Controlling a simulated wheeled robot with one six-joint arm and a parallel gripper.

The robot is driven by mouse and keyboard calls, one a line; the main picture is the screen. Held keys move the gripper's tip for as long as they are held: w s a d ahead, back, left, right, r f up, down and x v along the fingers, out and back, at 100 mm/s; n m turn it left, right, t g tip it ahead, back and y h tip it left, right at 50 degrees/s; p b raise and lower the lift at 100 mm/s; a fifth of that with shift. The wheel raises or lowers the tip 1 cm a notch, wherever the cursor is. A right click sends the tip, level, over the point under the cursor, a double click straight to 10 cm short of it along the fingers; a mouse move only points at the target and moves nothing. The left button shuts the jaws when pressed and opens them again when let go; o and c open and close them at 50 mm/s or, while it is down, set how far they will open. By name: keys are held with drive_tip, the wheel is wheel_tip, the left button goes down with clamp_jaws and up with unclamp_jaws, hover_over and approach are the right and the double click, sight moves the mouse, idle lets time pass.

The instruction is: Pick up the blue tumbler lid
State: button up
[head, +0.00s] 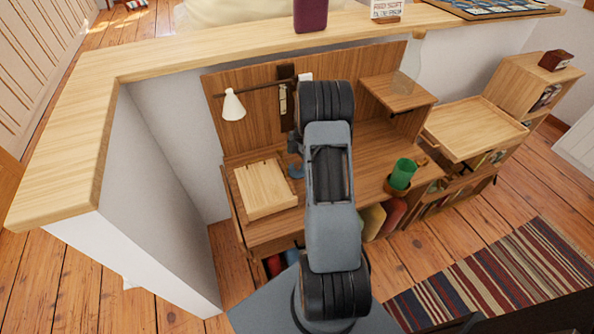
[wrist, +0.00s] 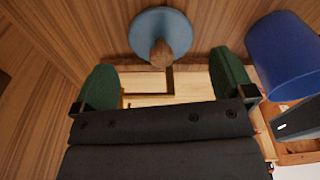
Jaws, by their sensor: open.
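A round blue lid (wrist: 160,18) with a wooden knob (wrist: 161,54) shows at the top middle of the wrist view, by the brown wood surface. My gripper (wrist: 165,78) is open, with a green pad on each side and nothing between them. The lid lies beyond the fingertips, roughly centred between them, and apart from them. A blue cylinder (wrist: 278,58), perhaps the tumbler, is at the right of the wrist view, beside the right finger. In the head view my arm hides most of the gripper area, and I cannot clearly tell the lid there.
A pale wooden box (head: 265,187) stands on the desk at left. A white lamp (head: 233,104) hangs from the back panel. A green cup (head: 403,173) stands at the desk's right, below a raised shelf (head: 398,94). A pale ledge (head: 230,55) runs behind.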

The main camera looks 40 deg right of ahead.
sight(298, 164)
drive_tip(key=shift+a+f, duration=0.2)
drive_tip(key=shift+f, duration=0.65)
drive_tip(key=shift+a+f, duration=0.15)
drive_tip(key=shift+f, duration=0.75)
drive_tip(key=shift+a+f, duration=0.2)
drive_tip(key=shift+f, duration=0.65)
drive_tip(key=c, duration=0.8)
